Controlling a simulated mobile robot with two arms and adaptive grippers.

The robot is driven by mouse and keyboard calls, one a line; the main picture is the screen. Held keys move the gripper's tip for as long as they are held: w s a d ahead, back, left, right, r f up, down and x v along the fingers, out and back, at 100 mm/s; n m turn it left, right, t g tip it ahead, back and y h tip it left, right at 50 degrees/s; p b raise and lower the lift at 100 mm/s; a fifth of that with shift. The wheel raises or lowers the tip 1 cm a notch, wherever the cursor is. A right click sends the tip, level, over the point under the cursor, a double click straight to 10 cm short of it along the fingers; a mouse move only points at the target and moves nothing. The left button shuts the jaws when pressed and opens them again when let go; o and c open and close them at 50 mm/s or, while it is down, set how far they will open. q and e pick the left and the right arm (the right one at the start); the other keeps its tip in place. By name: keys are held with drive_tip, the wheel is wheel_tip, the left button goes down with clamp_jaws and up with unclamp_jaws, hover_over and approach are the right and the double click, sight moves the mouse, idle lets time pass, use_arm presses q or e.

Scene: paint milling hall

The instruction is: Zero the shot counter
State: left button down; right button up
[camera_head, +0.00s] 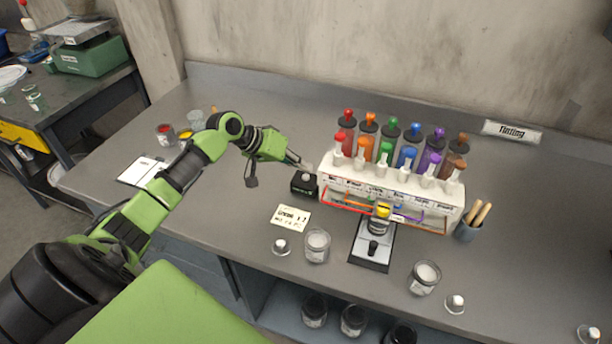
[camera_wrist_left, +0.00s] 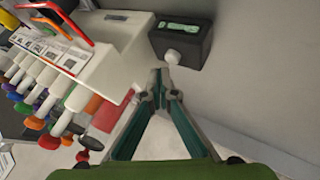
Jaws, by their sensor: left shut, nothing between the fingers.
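The shot counter is a small black box (camera_head: 303,185) on the bench, left of the white tinting rack (camera_head: 345,188). In the left wrist view the counter (camera_wrist_left: 196,38) shows a greenish display and a pale round knob (camera_wrist_left: 174,57) on its near side. My left gripper (camera_head: 303,164) is shut and empty, its tips just above and behind the counter. In the left wrist view the closed fingertips (camera_wrist_left: 160,80) point toward the knob, close to it; I cannot tell whether they touch. The display's digits are too small to read. My right gripper is not in view.
The rack, with several coloured dispensers, stands right beside the counter. A written card (camera_head: 290,217) lies in front of it. The bench left of the counter is mostly clear.

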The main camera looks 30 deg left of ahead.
use_arm(q)
drive_tip(key=shift+f, duration=0.15)
drive_tip(key=shift+f, duration=0.25)
idle(0.4)
drive_tip(key=shift+f, duration=0.55)
idle(0.3)
drive_tip(key=shift+r+p, duration=0.75)
drive_tip(key=shift+r, duration=0.2)
